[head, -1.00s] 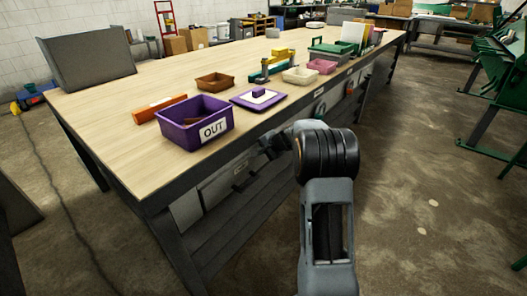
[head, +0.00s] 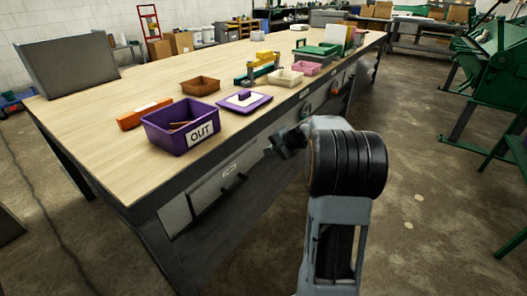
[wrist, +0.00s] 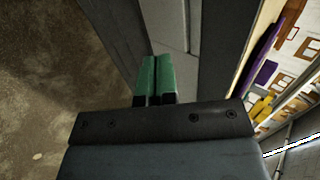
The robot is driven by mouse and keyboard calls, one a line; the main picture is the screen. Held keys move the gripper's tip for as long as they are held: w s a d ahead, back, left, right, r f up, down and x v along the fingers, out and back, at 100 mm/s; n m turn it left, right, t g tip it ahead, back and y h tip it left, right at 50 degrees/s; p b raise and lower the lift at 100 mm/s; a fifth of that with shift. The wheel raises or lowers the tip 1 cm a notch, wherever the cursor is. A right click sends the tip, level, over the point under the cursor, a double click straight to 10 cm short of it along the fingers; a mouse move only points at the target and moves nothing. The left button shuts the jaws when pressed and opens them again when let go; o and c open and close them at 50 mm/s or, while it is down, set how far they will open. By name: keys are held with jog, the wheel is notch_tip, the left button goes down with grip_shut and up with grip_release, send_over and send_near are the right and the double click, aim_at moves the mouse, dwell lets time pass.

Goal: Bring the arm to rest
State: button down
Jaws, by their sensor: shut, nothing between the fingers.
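My arm is folded low in front of me, beside the near long side of the workbench (head: 130,150). My gripper (head: 271,150) is small and dark in the head view, partly behind the arm, below the level of the bench top. In the wrist view its two green fingertips (wrist: 157,76) lie side by side, closed, with nothing between them. They point toward the grey bench side (wrist: 165,25), and I cannot tell the gap to it.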

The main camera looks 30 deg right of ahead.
jog(key=s+a+r+n+g+h+p, duration=0.1)
jog(key=s+a+r+n+g+p, duration=0.15)
jog(key=s+a+r+p, duration=0.5)
jog(key=s+a+r+n+g+p, duration=0.1)
jog(key=s+a+r+n+p, duration=0.4)
jog(key=r+p, duration=0.4)
jog(key=s+a+r+n+g+h+p, duration=0.1)
jog(key=s+a+r+n+h+p, duration=0.2)
jog(key=s+r+p, duration=0.6)
jog(key=s+a+n, duration=0.1)
jog(key=s+n, duration=0.1)
jog(key=s, duration=0.1)
jog(key=shift+s+a+r+h, duration=0.25)
jog(key=shift+s+h, duration=0.05)
jog(key=shift+s, duration=0.1)
